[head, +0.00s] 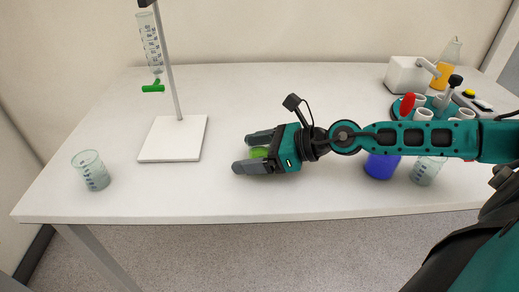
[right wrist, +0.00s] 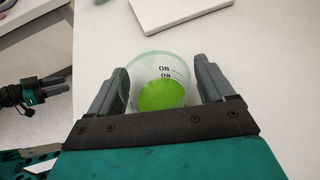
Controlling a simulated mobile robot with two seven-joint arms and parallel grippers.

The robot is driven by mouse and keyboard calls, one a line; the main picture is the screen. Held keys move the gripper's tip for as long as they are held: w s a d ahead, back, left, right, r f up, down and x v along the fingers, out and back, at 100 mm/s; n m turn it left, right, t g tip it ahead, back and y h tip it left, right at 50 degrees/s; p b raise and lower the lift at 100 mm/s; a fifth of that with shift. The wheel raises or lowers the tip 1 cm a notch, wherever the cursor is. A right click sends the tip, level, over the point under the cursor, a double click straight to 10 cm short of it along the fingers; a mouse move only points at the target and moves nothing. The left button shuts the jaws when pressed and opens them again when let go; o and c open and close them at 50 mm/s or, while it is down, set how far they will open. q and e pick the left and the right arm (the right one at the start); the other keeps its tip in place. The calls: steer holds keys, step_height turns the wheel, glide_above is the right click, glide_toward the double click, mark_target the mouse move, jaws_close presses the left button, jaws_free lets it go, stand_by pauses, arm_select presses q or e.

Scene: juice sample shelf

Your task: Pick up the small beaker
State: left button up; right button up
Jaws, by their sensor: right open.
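A beaker with green liquid (right wrist: 160,90) stands between the fingers of my right gripper in the right wrist view, with printed marks on its far wall. Whether either finger touches the glass is not clear. My left gripper (right wrist: 55,90) shows small at the left of the right wrist view; its jaw state is unclear.
An empty-looking beaker (head: 92,171) stands at the table's left. A stand with a white base (head: 173,140) holds a graduated cylinder (head: 150,42). Behind my right arm are a blue container (head: 381,166), another beaker (head: 427,172) and a white device (head: 406,76). The back middle table (head: 270,90) is clear.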

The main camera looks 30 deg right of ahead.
mark_target(252, 138)
steer(key=shift+c, duration=0.5)
steer(key=c, duration=0.7)
steer(key=shift+c, duration=1.4)
steer(key=shift+r, duration=0.1)
steer(key=shift+r, duration=0.2)
step_height(252, 138, up, 9)
steer(key=p, duration=0.4)
step_height(252, 138, up, 18)
steer(key=shift+r+p, duration=0.25)
steer(key=shift+p, duration=0.2)
